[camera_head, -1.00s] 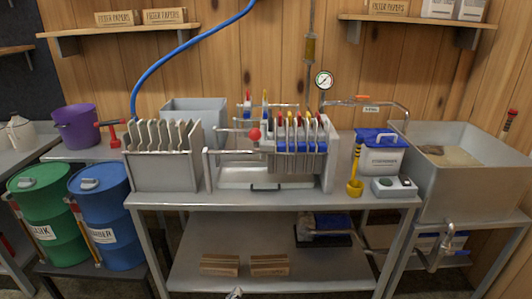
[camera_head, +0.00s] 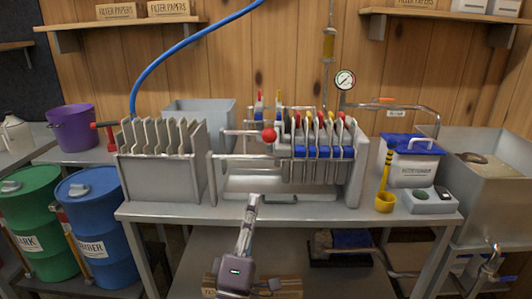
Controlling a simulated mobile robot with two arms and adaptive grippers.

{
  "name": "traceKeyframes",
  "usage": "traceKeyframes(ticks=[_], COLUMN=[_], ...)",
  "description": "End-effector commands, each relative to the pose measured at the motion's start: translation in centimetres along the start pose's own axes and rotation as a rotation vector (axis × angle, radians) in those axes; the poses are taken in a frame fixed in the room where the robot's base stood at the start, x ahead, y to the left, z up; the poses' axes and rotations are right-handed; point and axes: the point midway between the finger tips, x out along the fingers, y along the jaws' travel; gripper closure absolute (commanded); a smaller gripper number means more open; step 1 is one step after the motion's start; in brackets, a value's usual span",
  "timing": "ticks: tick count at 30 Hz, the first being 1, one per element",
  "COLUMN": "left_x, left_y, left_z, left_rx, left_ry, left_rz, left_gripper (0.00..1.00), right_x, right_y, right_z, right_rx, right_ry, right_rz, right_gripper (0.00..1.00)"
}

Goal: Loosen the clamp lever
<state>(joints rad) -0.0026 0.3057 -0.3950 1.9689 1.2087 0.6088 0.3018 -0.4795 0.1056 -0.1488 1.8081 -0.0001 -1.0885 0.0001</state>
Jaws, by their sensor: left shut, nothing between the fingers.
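The filter press (camera_head: 290,183) stands on the middle of the metal table, with a row of plates between its end frames. A clamp lever with a round red knob (camera_head: 269,134) shows at its left part, in front of a horizontal metal rod. My left gripper (camera_head: 253,199) comes up from the bottom edge, its fingers shut and empty. In the picture its tips overlap the press's front tray, below and slightly left of the red knob, clearly apart from it. My right gripper is not in view.
A rack of grey plates (camera_head: 160,165) stands left of the press. Green and blue drums (camera_head: 95,220) stand at the left. The front table strip is mostly clear.

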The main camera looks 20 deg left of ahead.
Motion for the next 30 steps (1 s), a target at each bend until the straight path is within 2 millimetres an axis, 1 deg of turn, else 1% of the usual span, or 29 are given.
traceKeyframes(ticks=[5, 8, 15, 18, 21, 25, 30], left_x=[1.7, 3.5, 8.7, 10.6, 12.1, 13.4, 13.9], left_y=[0.1, 0.2, 0.2, 0.1, 0.1, 0.0, -0.1], left_z=[0.0, -0.1, 0.0, 0.0, 0.0, 0.0, 0.1], left_rx=[0.001, 0.002, 0.002, 0.002, 0.002, 0.002, 0.002], left_ry=[0.001, 0.002, 0.001, 0.001, 0.0, -0.001, -0.001], left_rz=[0.003, 0.004, 0.003, 0.003, 0.001, 0.0, -0.001], left_gripper=[1.0, 1.0, 1.0, 1.0, 1.0, 1.0, 1.0], right_x=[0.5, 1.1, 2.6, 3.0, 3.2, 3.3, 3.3], right_y=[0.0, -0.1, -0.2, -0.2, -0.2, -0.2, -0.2], right_z=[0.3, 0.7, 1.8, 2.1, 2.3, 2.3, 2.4], right_rx=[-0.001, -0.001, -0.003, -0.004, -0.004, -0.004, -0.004], right_ry=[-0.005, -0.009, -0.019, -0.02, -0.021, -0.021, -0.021], right_rz=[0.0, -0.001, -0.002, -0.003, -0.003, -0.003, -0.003], right_gripper=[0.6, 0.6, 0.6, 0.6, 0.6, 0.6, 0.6])
